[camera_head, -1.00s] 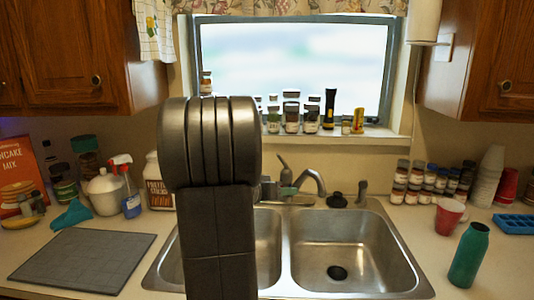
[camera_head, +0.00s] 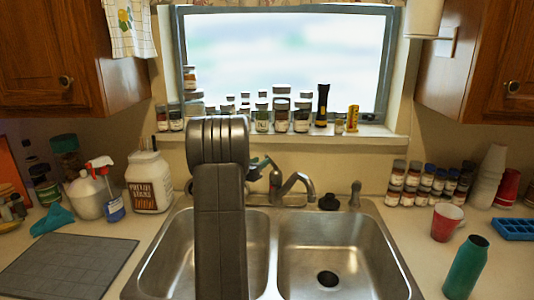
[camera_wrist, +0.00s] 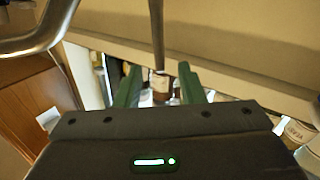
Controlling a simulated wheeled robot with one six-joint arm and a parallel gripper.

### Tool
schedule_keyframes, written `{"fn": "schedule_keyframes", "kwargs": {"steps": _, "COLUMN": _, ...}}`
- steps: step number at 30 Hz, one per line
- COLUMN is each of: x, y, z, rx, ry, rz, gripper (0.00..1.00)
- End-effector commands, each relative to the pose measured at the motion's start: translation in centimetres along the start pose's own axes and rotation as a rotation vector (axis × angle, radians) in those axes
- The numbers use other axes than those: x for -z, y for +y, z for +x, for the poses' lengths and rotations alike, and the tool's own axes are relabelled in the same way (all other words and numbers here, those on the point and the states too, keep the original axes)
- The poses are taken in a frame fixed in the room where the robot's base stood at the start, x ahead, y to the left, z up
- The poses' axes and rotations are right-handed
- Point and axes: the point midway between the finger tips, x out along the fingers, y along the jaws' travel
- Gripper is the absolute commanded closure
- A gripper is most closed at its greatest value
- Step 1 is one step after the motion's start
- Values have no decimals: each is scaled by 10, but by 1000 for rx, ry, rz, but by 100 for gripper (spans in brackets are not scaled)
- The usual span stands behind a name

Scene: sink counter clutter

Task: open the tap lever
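The tap (camera_head: 295,184) stands behind the double sink, its curved spout pointing right. Its grey lever (camera_head: 275,180) rises at the left of the spout. My gripper (camera_head: 262,163) shows as a small dark green shape by the lever's upper part; my arm hides much of it. In the wrist view, my gripper (camera_wrist: 159,68) has its two green fingers apart. A thin rod (camera_wrist: 157,36), apparently the lever, stands between the fingers with gaps on both sides. The chrome spout (camera_wrist: 40,28) curves through the upper left.
Jars and a black flashlight (camera_head: 322,105) line the window sill behind the tap. A black stopper (camera_head: 329,202) and a sprayer (camera_head: 355,195) stand right of the spout. A red cup (camera_head: 446,222) and teal bottle (camera_head: 466,267) are on the right counter.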

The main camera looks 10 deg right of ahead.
Motion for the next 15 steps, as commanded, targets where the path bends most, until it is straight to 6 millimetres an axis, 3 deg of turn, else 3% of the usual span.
{"fn": "schedule_keyframes", "kwargs": {"steps": 6, "x": 3, "y": 1, "z": 37, "rx": -2, "ry": 0, "rz": 0, "gripper": 64}}
{"fn": "schedule_keyframes", "kwargs": {"steps": 15, "x": 0, "y": 0, "z": 53, "rx": -1, "ry": -1, "rz": 1, "gripper": 64}}
